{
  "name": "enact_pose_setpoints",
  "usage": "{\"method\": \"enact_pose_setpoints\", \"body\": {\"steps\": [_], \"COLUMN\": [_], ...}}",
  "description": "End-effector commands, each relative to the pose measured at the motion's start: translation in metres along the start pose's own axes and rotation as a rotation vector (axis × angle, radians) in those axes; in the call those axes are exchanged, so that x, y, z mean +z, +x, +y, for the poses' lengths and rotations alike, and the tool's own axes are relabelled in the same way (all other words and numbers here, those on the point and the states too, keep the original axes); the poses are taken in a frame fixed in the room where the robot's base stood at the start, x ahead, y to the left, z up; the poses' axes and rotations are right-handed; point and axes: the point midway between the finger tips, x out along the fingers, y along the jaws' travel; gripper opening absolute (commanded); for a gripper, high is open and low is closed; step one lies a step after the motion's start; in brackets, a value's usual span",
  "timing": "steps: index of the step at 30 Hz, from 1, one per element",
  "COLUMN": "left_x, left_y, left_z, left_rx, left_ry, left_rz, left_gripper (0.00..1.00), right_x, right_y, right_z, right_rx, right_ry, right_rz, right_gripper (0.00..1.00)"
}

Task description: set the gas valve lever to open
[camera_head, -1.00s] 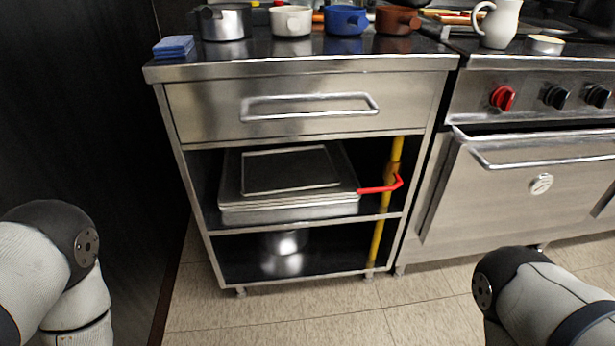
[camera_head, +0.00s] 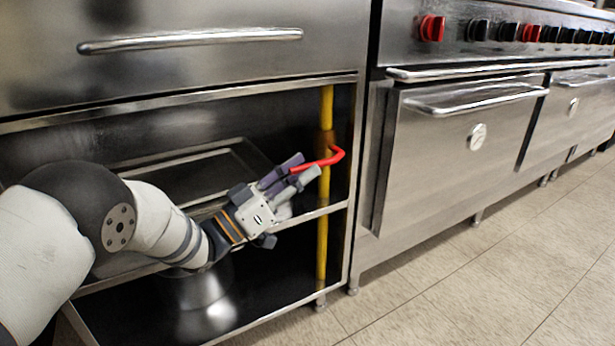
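The gas valve lever (camera_head: 328,160) is a red bent bar on a yellow vertical pipe (camera_head: 322,240) at the right side of the open shelf unit. It sticks out crosswise to the pipe, its free end pointing left. My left gripper (camera_head: 305,168) is at that free end, its two fingers spread apart. The lever's end appears to lie between the fingertips; I cannot tell whether they touch it. The fingers partly hide the end of the lever. My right gripper is out of view.
The gripper reaches in below a steel drawer front (camera_head: 190,42). A flat tray (camera_head: 180,155) lies on the shelf behind my arm, and a shiny pot (camera_head: 200,290) stands on the lower shelf. An oven (camera_head: 470,140) is to the right. The tiled floor in front is clear.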

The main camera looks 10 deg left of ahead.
Motion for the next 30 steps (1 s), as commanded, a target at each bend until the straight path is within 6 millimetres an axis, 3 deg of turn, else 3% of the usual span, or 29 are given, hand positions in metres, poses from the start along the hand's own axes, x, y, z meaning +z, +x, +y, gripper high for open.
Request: {"method": "enact_pose_setpoints", "body": {"steps": [4,12,17,30], "left_x": [0.002,0.0,0.0,-0.007], "left_y": [0.016,0.019,0.019,0.021], "left_z": [0.0,0.0,0.0,0.002], "left_rx": [0.0,-0.002,-0.002,-0.008], "left_ry": [-0.002,-0.001,-0.001,0.004], "left_rz": [0.0,0.0,0.0,-0.042], "left_gripper": [0.31,0.31,0.0,0.0], "right_x": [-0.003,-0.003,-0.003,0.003], "right_y": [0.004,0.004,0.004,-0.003], "right_z": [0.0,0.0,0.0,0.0], "right_rx": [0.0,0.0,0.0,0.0], "right_ry": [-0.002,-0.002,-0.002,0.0], "right_rz": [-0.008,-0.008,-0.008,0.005], "right_gripper": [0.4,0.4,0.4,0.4]}}
